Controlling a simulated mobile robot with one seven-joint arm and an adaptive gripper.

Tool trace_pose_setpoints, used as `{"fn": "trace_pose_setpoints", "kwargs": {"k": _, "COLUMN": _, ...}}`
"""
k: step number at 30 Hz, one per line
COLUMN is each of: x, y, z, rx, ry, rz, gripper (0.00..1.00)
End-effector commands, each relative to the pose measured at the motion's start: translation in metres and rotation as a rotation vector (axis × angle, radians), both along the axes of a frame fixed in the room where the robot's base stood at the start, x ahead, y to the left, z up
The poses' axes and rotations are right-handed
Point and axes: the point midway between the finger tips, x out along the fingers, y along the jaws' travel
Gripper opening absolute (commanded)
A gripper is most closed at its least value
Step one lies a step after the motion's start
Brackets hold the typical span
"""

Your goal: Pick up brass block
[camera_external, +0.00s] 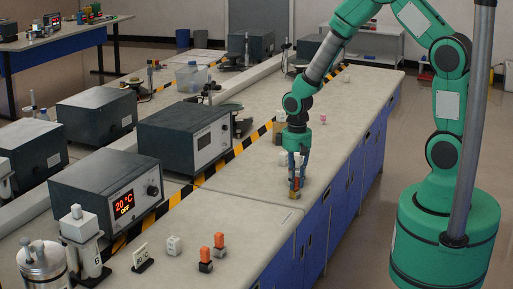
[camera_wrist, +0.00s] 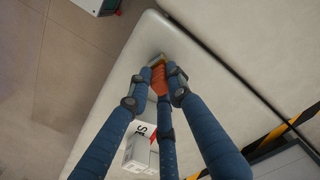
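My gripper (camera_external: 294,184) points down at the bench top, low near its right edge, with its blue fingers around a small stack. In the wrist view, the fingertips of my gripper (camera_wrist: 160,77) are close on both sides of an orange block (camera_wrist: 160,82). A tan, brass-coloured block (camera_wrist: 156,61) shows just beyond the orange one, partly hidden by the fingers. I cannot tell whether the fingers press on either block.
A white box with dark lettering (camera_wrist: 138,153) shows between the fingers. Two orange-topped small stacks (camera_external: 219,240) and a white cube (camera_external: 174,246) stand at the near end of the bench (camera_external: 240,205). Grey instruments (camera_external: 105,185) line the left, beyond a yellow-black stripe.

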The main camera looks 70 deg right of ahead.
Motion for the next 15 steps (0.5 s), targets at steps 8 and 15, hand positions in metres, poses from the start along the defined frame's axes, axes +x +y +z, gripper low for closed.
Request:
{"fn": "trace_pose_setpoints", "kwargs": {"k": 8, "x": 0.0002, "y": 0.0001, "z": 0.0001, "rx": 0.000, "ry": 0.000, "rz": 0.000, "gripper": 0.00}}
{"fn": "trace_pose_setpoints", "kwargs": {"k": 15, "x": 0.0004, "y": 0.0000, "z": 0.0046, "rx": 0.000, "ry": -0.001, "rz": 0.000, "gripper": 0.00}}
